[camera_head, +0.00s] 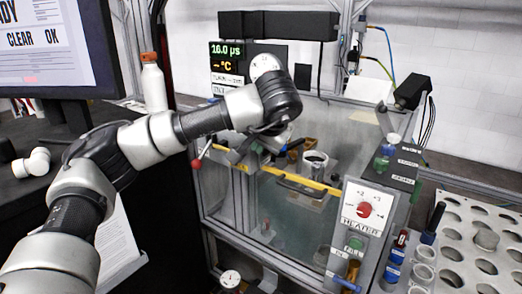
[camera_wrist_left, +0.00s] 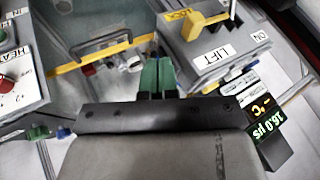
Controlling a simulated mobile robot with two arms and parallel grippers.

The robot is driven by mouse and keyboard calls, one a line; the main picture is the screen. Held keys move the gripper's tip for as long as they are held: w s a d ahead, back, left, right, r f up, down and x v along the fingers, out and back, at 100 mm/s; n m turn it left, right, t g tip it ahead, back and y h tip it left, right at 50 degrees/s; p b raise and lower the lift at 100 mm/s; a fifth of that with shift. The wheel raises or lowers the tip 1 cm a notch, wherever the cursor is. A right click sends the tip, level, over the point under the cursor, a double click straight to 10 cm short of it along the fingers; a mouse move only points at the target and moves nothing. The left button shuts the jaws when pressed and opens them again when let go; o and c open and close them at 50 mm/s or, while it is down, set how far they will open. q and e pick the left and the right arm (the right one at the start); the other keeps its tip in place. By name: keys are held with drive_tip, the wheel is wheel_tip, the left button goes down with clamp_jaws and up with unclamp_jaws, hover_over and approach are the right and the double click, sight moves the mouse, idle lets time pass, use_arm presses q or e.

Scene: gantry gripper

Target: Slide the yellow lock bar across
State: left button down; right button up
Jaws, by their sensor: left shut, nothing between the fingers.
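A yellow bar with a raised end (camera_wrist_left: 204,22), which I take for the lock bar, sits on a grey panel beside a yellow label in the left wrist view. The label seems to read LOCK. The same panel carries a LIFT label (camera_wrist_left: 222,54). My left gripper (camera_wrist_left: 156,74) has its green-tipped fingers together and empty, beside the panel's edge and apart from the yellow bar. In the head view my left gripper (camera_head: 262,145) points down behind my wrist and is partly hidden. The lock bar cannot be made out clearly there. My right gripper is in neither view.
A yellow strip (camera_head: 312,184) runs along the enclosure's front edge, with a dark handle below it. A heater box with a red knob (camera_head: 365,209) stands to the right. A perforated rack (camera_head: 455,235) is at far right. A red-knobbed lever (camera_head: 197,163) sticks out left.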

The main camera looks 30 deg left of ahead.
use_arm(q)
drive_tip(key=w+a+f+p, duration=0.2)
drive_tip(key=w+a+f, duration=0.2)
drive_tip(key=a+f, duration=0.3)
drive_tip(key=shift+a, duration=0.4)
